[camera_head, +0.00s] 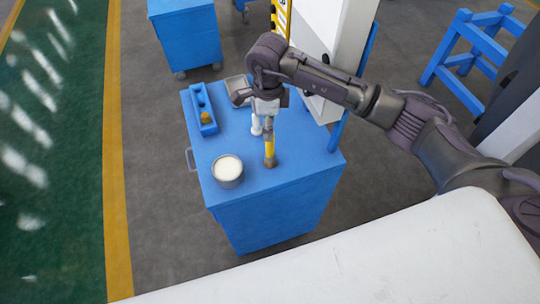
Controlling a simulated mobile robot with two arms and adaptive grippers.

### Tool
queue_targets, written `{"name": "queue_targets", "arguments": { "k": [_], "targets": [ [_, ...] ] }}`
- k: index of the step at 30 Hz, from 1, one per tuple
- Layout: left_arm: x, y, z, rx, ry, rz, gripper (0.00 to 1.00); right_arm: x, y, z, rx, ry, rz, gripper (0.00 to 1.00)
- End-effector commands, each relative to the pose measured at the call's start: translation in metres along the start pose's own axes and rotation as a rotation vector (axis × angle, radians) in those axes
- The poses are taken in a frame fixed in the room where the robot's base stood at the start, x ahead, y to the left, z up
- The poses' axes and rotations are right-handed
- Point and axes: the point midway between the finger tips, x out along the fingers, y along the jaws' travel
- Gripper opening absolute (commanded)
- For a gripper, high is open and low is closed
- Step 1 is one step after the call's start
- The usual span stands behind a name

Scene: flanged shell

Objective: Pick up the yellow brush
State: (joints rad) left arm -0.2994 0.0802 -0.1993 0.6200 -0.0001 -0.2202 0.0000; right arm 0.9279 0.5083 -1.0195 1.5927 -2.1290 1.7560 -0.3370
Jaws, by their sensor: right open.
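The yellow brush (270,150) stands upright on the blue cart top (300,150), with its brown end down. My right gripper (268,118) comes in from the right and points down directly above the brush. It is open, and its fingers are small and partly hidden, so I cannot tell whether they touch the brush's upper end. My left gripper is not in view.
A round tin with white contents (228,171) stands front left of the brush. A blue holder (202,108) with a small yellow item lies at the cart's left side. A grey tray (238,86) is behind. A white cabinet (325,35) rises behind the cart.

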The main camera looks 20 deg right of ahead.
Motion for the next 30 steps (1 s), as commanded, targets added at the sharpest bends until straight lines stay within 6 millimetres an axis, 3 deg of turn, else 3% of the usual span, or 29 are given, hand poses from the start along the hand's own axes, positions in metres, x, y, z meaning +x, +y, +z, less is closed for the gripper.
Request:
{"name": "queue_targets", "arguments": {
  "k": [1, 10, 17, 25, 26, 30],
  "targets": [
    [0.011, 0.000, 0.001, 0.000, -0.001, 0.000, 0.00, 0.015, 0.000, 0.000, 0.001, -0.001, 0.001, 0.54],
    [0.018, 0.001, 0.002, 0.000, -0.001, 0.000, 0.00, 0.038, 0.002, -0.001, 0.000, -0.001, 0.002, 0.54],
    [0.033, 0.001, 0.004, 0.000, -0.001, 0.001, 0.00, 0.074, 0.005, -0.003, -0.001, -0.002, 0.002, 0.54],
    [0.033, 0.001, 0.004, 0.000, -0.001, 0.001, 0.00, 0.078, 0.004, -0.004, -0.001, -0.002, 0.000, 0.54],
    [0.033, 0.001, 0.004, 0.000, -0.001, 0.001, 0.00, 0.078, 0.004, -0.004, -0.001, -0.002, 0.000, 0.53],
    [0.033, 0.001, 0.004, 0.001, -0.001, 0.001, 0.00, 0.078, 0.004, -0.004, -0.001, -0.002, 0.000, 0.29]
  ]
}}
